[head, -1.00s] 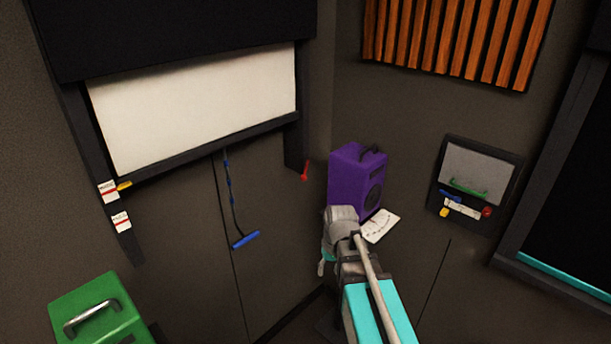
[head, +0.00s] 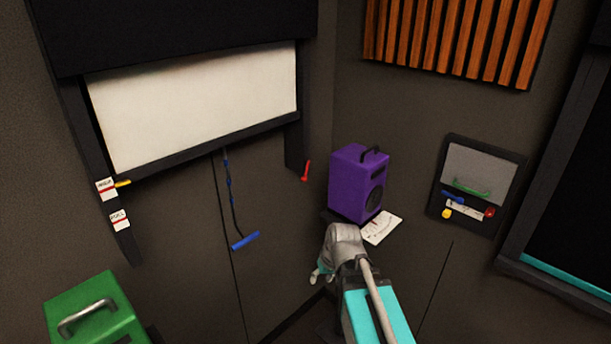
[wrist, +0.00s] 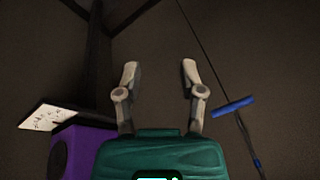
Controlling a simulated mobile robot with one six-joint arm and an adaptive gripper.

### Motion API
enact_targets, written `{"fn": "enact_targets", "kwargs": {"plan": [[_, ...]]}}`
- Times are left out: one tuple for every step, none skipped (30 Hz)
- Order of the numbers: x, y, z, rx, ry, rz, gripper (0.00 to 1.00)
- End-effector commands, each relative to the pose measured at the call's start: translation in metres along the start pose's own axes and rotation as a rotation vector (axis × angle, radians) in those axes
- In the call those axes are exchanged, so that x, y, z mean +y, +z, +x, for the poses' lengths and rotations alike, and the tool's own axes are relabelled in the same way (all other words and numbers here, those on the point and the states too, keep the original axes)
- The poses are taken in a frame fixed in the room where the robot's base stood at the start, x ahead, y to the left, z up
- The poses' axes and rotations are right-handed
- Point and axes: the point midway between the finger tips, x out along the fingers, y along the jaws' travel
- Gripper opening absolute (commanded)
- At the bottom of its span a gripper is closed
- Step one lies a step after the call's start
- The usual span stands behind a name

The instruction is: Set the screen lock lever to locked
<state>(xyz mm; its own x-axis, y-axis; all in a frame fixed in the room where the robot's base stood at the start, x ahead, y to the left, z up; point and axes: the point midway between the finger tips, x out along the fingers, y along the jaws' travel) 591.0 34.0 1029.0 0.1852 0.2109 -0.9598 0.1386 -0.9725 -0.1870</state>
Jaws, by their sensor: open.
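A pale pull-down screen (head: 195,105) hangs partly lowered in a dark frame. A small yellow lever (head: 123,183) sticks out to the right from the frame's left post, beside the upper of two white-and-red labels (head: 106,188). The lower label (head: 120,220) has no lever at it. A red lever (head: 306,171) stands nearly upright at the foot of the right post. I cannot tell which is the lock lever. My gripper (wrist: 160,70) is open and empty in the wrist view. In the head view it is low, below the purple speaker, apart from both levers.
A blue pull bar (head: 246,240) hangs on a cord below the screen. A purple speaker (head: 350,185) and a paper sheet (head: 381,227) are beside my arm. A green case (head: 95,315) stands lower left. A control panel (head: 478,185) is on the right wall.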

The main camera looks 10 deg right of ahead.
Motion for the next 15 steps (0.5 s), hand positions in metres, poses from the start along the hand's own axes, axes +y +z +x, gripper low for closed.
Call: {"fn": "enact_targets", "kwargs": {"plan": [[-0.003, -0.01, 0.004, 0.033, -0.027, -0.014, 0.51], [-0.005, -0.015, 0.006, 0.054, -0.044, -0.023, 0.51], [-0.008, -0.023, 0.007, 0.086, -0.068, -0.037, 0.51], [-0.011, -0.031, 0.009, 0.115, -0.088, -0.046, 0.51], [-0.014, -0.038, 0.01, 0.144, -0.109, -0.057, 0.51], [-0.018, -0.049, 0.011, 0.19, -0.138, -0.072, 0.51], [-0.021, -0.058, 0.011, 0.228, -0.161, -0.082, 0.51], [-0.024, -0.068, 0.011, 0.268, -0.184, -0.091, 0.51], [-0.027, -0.081, 0.011, 0.323, -0.212, -0.102, 0.51], [-0.029, -0.09, 0.01, 0.364, -0.232, -0.109, 0.51], [-0.031, -0.099, 0.009, 0.406, -0.25, -0.114, 0.51], [-0.033, -0.111, 0.006, 0.461, -0.272, -0.12, 0.51], [-0.034, -0.12, 0.004, 0.503, -0.286, -0.123, 0.51], [-0.035, -0.129, 0.002, 0.545, -0.3, -0.124, 0.51], [-0.035, -0.14, -0.001, 0.6, -0.316, -0.124, 0.51]]}}
